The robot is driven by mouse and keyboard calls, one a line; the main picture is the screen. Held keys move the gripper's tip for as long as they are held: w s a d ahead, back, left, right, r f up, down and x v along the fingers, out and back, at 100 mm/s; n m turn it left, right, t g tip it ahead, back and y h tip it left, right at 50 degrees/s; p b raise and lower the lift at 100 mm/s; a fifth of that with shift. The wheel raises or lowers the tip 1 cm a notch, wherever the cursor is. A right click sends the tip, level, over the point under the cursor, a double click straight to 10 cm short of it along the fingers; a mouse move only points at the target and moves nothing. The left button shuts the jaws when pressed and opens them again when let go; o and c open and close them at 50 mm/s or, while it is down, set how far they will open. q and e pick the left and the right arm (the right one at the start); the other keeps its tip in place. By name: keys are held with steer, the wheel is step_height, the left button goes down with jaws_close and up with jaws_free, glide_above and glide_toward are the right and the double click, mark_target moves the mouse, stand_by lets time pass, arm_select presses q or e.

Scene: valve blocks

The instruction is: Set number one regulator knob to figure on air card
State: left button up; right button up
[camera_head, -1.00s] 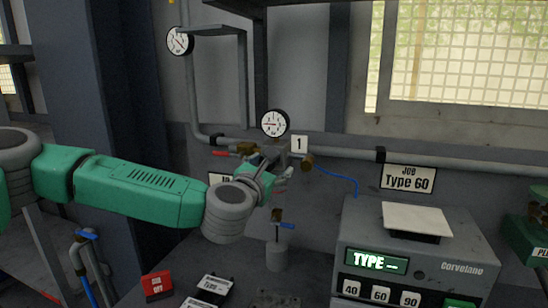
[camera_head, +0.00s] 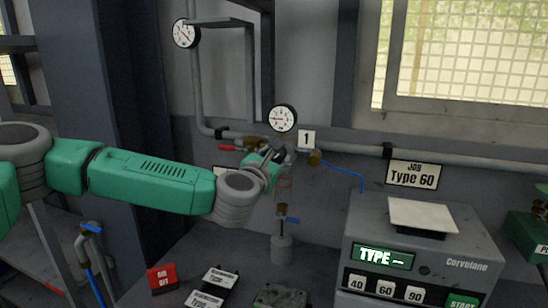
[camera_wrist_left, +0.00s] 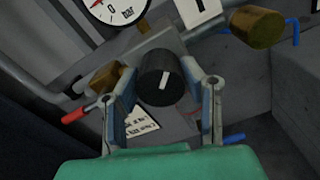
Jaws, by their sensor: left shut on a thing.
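The black regulator knob with a white pointer mark (camera_wrist_left: 161,78) shows in the left wrist view. My left gripper (camera_wrist_left: 163,92) has one finger on each side of it and is shut on it. In the head view my left gripper (camera_head: 275,160) is at the pipe below the round gauge (camera_head: 283,118) and hides most of the knob. The number 1 plate (camera_head: 306,139) is just right of the gauge. A white card with writing (camera_wrist_left: 140,122) lies behind the left finger, too small to read. My right gripper is out of view.
Brass fittings (camera_wrist_left: 257,27) and a red-handled valve (camera_wrist_left: 78,114) flank the knob. A grey machine (camera_head: 415,245) stands at the right under a Type 60 sign (camera_head: 412,175). A small bench valve with a blue handle (camera_head: 282,240) stands below my gripper.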

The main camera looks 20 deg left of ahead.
arm_select(q)
steer(key=shift+m, duration=0.4)
steer(key=shift+m+b, duration=0.6)
steer(key=shift+m, duration=0.3)
steer(key=m+b, duration=0.1)
steer(key=m, duration=0.2)
steer(key=shift+m, duration=0.4)
steer(key=m, duration=0.3)
steer(key=shift+m+b, duration=0.3)
steer(key=m, duration=0.3)
steer(key=shift+m, duration=0.3)
steer(key=m, duration=1)
steer(key=shift+m, duration=0.3)
steer(key=shift+f+m, duration=0.15)
steer(key=shift+m, duration=1.15)
